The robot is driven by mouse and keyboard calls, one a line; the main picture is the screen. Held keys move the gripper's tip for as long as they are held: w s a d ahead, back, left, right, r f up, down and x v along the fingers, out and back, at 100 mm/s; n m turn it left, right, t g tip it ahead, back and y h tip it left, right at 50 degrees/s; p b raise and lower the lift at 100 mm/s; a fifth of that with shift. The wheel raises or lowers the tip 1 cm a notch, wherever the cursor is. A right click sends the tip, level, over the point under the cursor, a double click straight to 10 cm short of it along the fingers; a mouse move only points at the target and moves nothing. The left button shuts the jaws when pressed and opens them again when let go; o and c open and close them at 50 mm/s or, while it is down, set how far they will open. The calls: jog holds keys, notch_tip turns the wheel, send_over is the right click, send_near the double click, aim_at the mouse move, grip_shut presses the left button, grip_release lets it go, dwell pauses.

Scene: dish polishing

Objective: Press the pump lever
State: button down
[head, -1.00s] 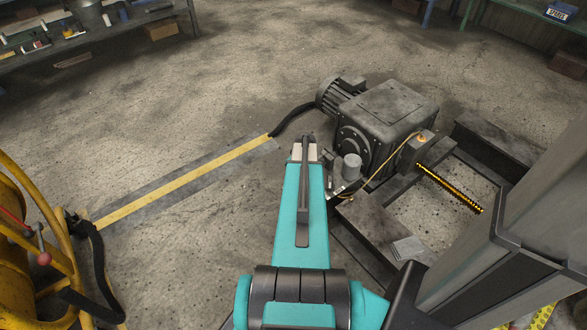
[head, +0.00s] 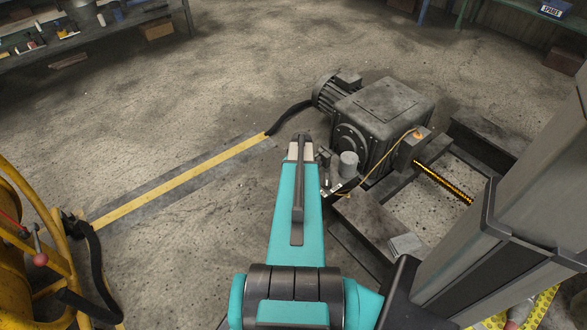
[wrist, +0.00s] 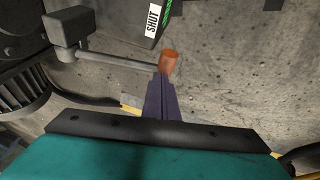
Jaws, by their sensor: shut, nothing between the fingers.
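The lever shows in the wrist view as a thin grey rod (wrist: 120,58) running from a grey block to an orange-brown knob (wrist: 169,62). My gripper (wrist: 162,80) is shut and empty, its dark purple fingers pointing at the knob. The fingertips sit right at the knob's lower end in the picture; I cannot tell whether they touch it. In the head view my turquoise arm reaches to the near side of the grey pump unit (head: 385,110), and it hides the fingers and the lever there.
A block labelled SHUT (wrist: 155,20) stands just beyond the knob. A small grey cylinder (head: 348,165) and a yellow cable are beside the pump unit. A yellow frame with a red-knobbed lever (head: 40,258) is at left. Open concrete floor lies behind my arm.

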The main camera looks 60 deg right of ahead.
jog(key=shift+d+r+p, duration=0.2)
jog(key=shift+r+p, duration=0.15)
jog(key=shift+r, duration=0.1)
jog(key=r+p, duration=0.1)
jog(key=d+r, duration=0.1)
jog(key=r, duration=0.1)
jog(key=shift+s+r+p, duration=0.1)
jog(key=shift+s+p, duration=0.1)
jog(key=shift+p, duration=0.15)
jog(key=p+v, duration=0.1)
jog(key=v, duration=0.8)
jog(key=shift+s+a+r, duration=0.15)
jog(key=shift+a, duration=0.25)
